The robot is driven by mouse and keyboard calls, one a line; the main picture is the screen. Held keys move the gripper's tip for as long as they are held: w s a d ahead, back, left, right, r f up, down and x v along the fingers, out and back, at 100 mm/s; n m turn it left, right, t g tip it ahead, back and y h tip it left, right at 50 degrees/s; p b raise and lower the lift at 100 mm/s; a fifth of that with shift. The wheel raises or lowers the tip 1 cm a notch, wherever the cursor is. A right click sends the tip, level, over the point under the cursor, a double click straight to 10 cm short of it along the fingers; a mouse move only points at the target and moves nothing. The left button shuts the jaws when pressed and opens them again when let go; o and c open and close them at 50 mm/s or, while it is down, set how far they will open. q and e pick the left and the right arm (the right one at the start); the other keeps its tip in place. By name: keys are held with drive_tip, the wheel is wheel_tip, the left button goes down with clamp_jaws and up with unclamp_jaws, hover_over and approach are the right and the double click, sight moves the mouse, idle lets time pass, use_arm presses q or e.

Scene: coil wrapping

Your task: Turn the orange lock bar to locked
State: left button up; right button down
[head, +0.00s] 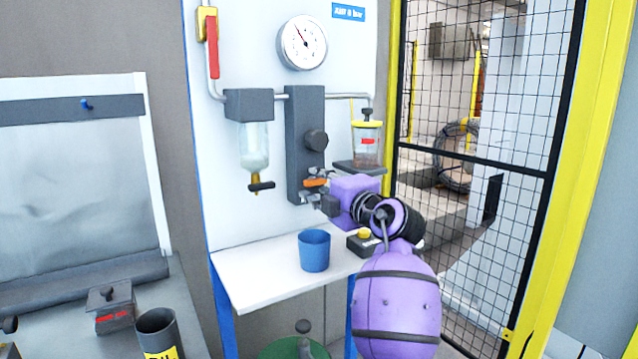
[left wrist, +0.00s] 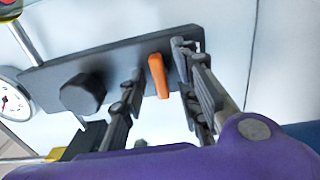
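The orange lock bar (head: 315,182) sits low on the dark grey upright block (head: 305,130) on the white panel. In the left wrist view the bar (left wrist: 158,76) stands out from the block's face (left wrist: 120,62), near one end. My left gripper (head: 318,197) is at the bar, reaching in from the right. In the left wrist view its two fingers (left wrist: 160,62) are open, one on each side of the bar, with visible gaps. Neither finger clearly touches it. My right gripper is not in view.
A dark knob (head: 316,140) is above the bar. A clear bowl (head: 254,148) hangs left, and a yellow-lidded jar (head: 367,142) stands right. A blue cup (head: 314,250) is on the white shelf (head: 258,280) below. A mesh fence (head: 480,150) is at right.

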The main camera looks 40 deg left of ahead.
use_arm(q)
drive_tip(key=shift+c, duration=0.5)
clamp_jaws()
